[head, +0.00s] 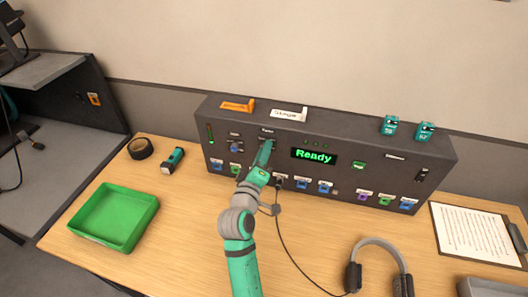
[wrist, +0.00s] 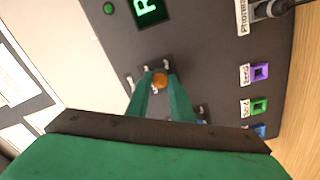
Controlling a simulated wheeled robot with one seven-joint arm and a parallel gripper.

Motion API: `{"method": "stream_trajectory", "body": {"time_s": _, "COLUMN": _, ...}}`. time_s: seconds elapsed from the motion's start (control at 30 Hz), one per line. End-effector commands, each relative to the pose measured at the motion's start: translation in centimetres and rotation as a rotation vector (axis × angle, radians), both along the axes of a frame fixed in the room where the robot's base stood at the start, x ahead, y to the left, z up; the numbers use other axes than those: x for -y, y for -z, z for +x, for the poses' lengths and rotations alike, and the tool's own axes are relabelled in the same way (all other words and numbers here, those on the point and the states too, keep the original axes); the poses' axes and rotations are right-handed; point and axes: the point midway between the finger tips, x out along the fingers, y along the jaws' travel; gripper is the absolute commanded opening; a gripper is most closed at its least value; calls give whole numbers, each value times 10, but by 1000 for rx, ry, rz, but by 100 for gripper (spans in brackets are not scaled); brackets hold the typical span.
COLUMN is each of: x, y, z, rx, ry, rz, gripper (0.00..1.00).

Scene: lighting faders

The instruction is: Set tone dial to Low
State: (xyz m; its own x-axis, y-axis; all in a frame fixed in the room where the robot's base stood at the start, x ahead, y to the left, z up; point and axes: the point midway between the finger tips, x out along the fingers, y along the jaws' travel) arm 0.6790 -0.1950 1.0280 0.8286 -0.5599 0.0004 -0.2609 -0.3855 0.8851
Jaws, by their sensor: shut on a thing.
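The dark grey control console (head: 436,160) stands along the back of the wooden table. My gripper (head: 268,146) reaches its front panel, left of the green "Ready" screen (head: 314,156). In the wrist view the two green fingers are shut on a round knob with an orange face (wrist: 160,81), one finger on each side. Small white marks sit around this knob. Its label (head: 267,130) is too small to read surely. My gripper hides the knob in the head view. A blue knob (head: 235,147) sits to its left, untouched.
A row of coloured sockets runs along the console's lower front, with a plug and cable (head: 279,183) near my gripper. A green tray (head: 112,217), black tape roll (head: 140,149), headphones (head: 379,266) and clipboard (head: 478,234) lie on the table.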

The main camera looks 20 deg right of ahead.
Motion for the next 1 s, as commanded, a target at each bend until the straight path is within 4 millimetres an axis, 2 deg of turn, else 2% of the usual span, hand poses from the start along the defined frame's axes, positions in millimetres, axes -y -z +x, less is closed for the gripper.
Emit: {"method": "stream_trajectory", "body": {"time_s": 1.0, "x": -1, "y": 0, "z": 0, "rx": 510, "ry": -2, "rz": 756, "gripper": 0}}
